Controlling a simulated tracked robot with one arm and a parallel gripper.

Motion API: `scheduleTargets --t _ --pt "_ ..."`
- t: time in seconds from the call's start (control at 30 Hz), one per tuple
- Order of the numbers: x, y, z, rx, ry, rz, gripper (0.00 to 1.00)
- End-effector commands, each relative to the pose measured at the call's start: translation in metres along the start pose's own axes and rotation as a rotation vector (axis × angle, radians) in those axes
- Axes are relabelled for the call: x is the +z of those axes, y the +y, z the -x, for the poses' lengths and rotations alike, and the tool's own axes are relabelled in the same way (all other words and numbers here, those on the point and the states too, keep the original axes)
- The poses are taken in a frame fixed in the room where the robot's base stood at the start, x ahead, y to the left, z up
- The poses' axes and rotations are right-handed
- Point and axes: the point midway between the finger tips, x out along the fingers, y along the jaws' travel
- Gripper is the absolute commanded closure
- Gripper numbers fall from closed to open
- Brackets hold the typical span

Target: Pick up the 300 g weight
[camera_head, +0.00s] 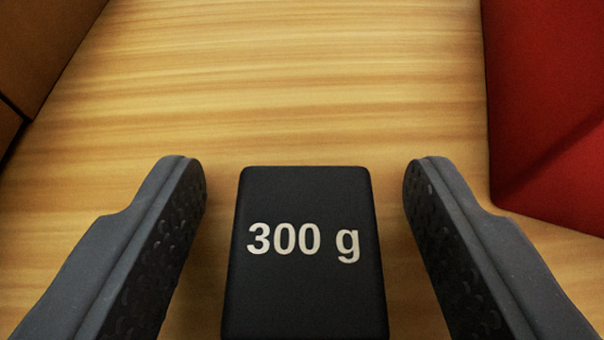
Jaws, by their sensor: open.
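The 300 g weight (305,280) is a black block with rounded edges and white "300 g" lettering on its face. It is at the bottom middle of the view, and its near end is cut off by the frame's lower edge. My gripper (305,172) is open, with one dark grey finger on each side of the weight. A gap shows between the weight and each finger, so neither appears to touch it. The gap looks somewhat similar on both sides.
The weight is on a light wooden surface (300,80), which is clear beyond the weight. A red object (550,100) stands at the right, close to the right finger in the picture. A brown box-like object (40,50) is at the upper left.

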Motion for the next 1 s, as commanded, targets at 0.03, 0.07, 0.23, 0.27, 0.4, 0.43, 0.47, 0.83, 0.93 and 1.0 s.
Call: scheduleTargets --t 0.03,0.07,0.23,0.27,0.4,0.43,0.47,0.83,0.93,1.0 --pt "0.000 0.000 -0.002 0.000 0.000 0.000 0.44" --pt "0.000 0.000 -0.002 0.001 0.000 0.000 0.44" --pt "0.000 0.000 -0.002 0.001 0.000 0.000 0.47" --pt "0.000 0.000 -0.001 0.001 0.000 0.000 0.55" --pt "0.000 0.000 -0.001 0.000 0.000 0.000 0.94" --pt "0.000 0.000 -0.001 0.000 0.000 0.000 1.00" --pt "0.000 0.000 -0.001 0.000 0.000 0.000 1.00" --pt "-0.005 0.000 0.001 0.000 0.001 0.000 1.00" --pt "-0.012 0.000 0.003 0.001 0.002 -0.001 1.00" --pt "-0.018 0.000 0.005 0.000 0.003 -0.001 1.00"
